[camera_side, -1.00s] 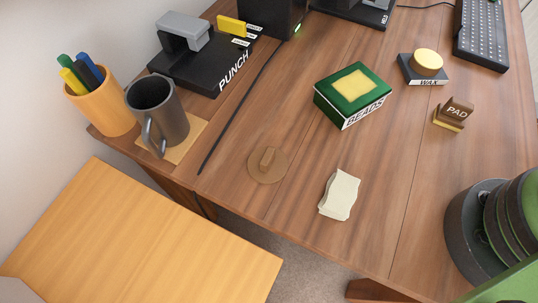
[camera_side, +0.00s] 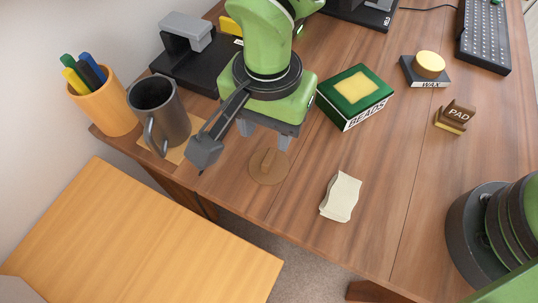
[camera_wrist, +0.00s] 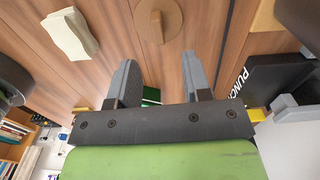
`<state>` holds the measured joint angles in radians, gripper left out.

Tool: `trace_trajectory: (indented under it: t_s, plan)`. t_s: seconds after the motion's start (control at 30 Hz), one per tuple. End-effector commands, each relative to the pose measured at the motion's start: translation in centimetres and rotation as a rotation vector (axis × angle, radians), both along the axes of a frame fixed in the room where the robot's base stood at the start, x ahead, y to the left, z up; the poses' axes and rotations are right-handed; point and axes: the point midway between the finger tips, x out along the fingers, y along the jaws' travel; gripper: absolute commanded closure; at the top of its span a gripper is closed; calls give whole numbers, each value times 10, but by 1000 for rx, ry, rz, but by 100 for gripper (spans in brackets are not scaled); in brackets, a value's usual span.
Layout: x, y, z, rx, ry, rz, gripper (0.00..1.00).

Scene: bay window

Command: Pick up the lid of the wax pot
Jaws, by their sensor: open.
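A flat round brown disc with a raised grip bar (camera_side: 268,167) lies on the desk in the side view, and it also shows at the top of the wrist view (camera_wrist: 174,20). A black block labelled WAX (camera_side: 426,81) stands at the back right with a yellow round piece (camera_side: 429,64) on top. I cannot tell from the label alone which piece is the pot's lid. My gripper (camera_side: 264,138) is open, pointing down just above and behind the brown disc. In the wrist view my open fingers (camera_wrist: 159,62) are apart with nothing between them, short of the disc.
A cream pad of paper (camera_side: 341,196) lies right of the disc. A green BEADS box (camera_side: 355,96) stands behind right. A grey mug (camera_side: 160,114) on a mat and an orange pen cup (camera_side: 103,104) stand left. The desk's front edge is close to the disc.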

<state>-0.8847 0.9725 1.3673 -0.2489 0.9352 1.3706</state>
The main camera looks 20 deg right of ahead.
Motion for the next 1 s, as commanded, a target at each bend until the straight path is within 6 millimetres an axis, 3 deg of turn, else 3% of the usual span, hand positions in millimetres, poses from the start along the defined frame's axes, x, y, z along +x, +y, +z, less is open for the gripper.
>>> trace_trajectory:
  t_s: [0.6, 0.87, 0.9, 1.0]
  plan:
    - [-3, -1, -76, 0, 3, 0, 55]
    - [-3, -1, -80, 2, 1, 0, 55]
    - [-3, -1, -80, 2, 1, 0, 58]
    - [-3, -1, -80, 2, 1, -1, 81]
